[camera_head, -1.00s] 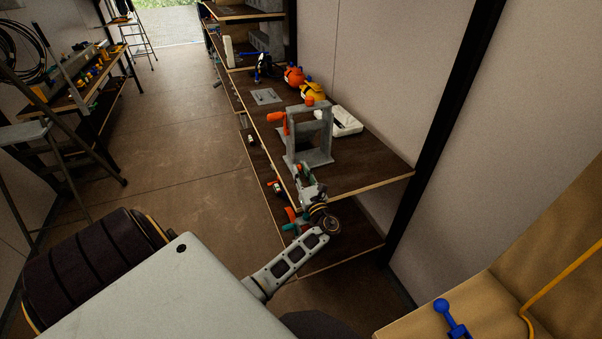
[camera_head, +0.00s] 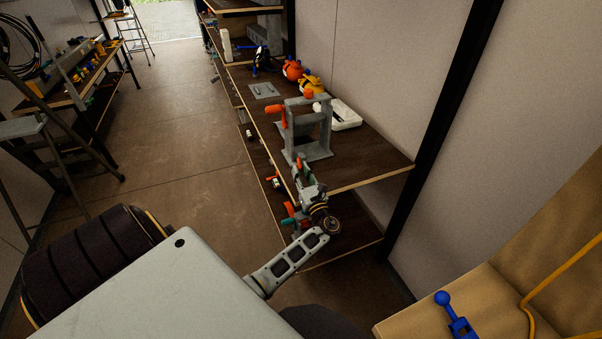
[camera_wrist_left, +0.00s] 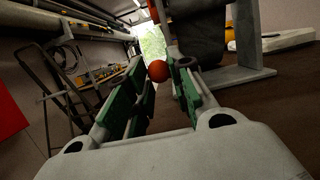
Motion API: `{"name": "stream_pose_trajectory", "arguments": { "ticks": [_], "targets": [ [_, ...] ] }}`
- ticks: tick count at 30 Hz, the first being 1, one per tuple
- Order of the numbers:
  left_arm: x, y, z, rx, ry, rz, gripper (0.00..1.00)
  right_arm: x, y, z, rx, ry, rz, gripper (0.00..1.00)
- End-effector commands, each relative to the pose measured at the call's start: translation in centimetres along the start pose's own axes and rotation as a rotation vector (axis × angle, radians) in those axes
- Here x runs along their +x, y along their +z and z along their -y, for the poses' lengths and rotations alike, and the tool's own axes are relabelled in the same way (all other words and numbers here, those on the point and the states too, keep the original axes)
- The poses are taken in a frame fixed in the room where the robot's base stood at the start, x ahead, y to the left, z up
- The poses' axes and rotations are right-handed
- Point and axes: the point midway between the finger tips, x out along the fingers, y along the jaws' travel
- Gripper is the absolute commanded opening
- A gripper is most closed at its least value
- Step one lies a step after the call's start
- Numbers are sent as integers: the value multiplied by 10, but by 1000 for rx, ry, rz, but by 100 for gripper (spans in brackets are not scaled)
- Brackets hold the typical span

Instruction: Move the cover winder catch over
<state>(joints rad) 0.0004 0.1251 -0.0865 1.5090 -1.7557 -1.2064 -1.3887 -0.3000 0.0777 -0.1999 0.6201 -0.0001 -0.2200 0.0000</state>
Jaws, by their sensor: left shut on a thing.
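The cover winder (camera_head: 308,126) is a grey upright frame on the shelf, with an orange handle on its left side and an orange knob on top. In the left wrist view, part of its frame and a dark drum (camera_wrist_left: 198,35) show beyond my fingers. My left gripper (camera_head: 299,165) is at the front edge of the shelf, just before the winder's base. Its green-padded fingers are shut on a round orange knob (camera_wrist_left: 158,71), seen between the tips in the left wrist view. How the knob joins the winder is hidden. My right gripper is out of view.
A white tray (camera_head: 345,115), a flat grey plate (camera_head: 264,91) and orange and yellow rounded things stand on the same shelf (camera_head: 370,160). A lower shelf lies beneath. A box with a blue part (camera_head: 455,315) is at lower right.

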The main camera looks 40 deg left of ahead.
Motion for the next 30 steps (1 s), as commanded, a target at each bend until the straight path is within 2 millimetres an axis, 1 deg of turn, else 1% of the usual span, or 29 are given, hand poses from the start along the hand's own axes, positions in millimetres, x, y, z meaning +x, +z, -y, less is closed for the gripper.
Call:
{"name": "stream_pose_trajectory", "arguments": {
  "ticks": [1,17,30],
  "targets": [
    [-2,-3,-1,1,1,-3,9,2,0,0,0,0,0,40],
    [-11,-23,-1,1,1,-3,9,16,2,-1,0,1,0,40],
    [-12,-24,0,1,0,-3,9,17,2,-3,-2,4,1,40]
  ]
}}
